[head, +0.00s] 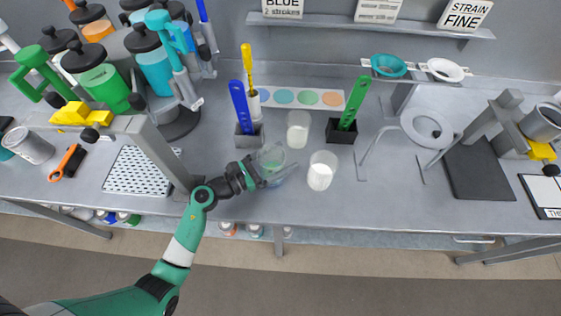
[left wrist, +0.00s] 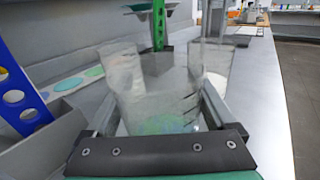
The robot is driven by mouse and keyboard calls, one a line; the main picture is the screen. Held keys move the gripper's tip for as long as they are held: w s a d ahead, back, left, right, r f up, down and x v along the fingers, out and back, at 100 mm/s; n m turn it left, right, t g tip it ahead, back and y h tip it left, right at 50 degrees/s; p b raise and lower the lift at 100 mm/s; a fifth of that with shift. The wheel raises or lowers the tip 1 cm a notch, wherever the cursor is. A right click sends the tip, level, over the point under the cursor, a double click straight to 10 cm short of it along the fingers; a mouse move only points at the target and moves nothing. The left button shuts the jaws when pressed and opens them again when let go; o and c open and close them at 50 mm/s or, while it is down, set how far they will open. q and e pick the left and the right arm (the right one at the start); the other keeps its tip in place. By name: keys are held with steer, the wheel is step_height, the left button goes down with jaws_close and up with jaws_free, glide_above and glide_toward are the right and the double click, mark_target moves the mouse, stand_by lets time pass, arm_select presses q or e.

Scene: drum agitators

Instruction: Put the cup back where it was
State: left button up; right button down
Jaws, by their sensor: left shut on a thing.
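A clear cup (head: 271,157) with a pale greenish tint stands out from the bench near its front middle. My left gripper (head: 262,176) is shut on it from the front left. In the left wrist view the cup (left wrist: 160,105) sits upright between the fingers, with pale green showing low in it. I cannot tell whether its base touches the bench. A cup with white contents (head: 321,171) stands to its right, and another white-filled cup (head: 298,129) stands behind it. My right gripper is not in view.
A black holder with a green paddle (head: 348,110) and a grey holder with a blue paddle (head: 240,106) stand behind. A strip of coloured discs (head: 300,97) lies at the back. A perforated white tray (head: 140,172) is at left. The bench front right of the cups is clear.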

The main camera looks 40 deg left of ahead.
arm_select(q)
steer(key=shift+f, duration=0.6)
steer(key=shift+s+r, duration=0.1)
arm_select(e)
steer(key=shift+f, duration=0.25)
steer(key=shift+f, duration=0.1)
arm_select(q)
steer(key=shift+f, duration=0.2)
steer(key=o, duration=1.3)
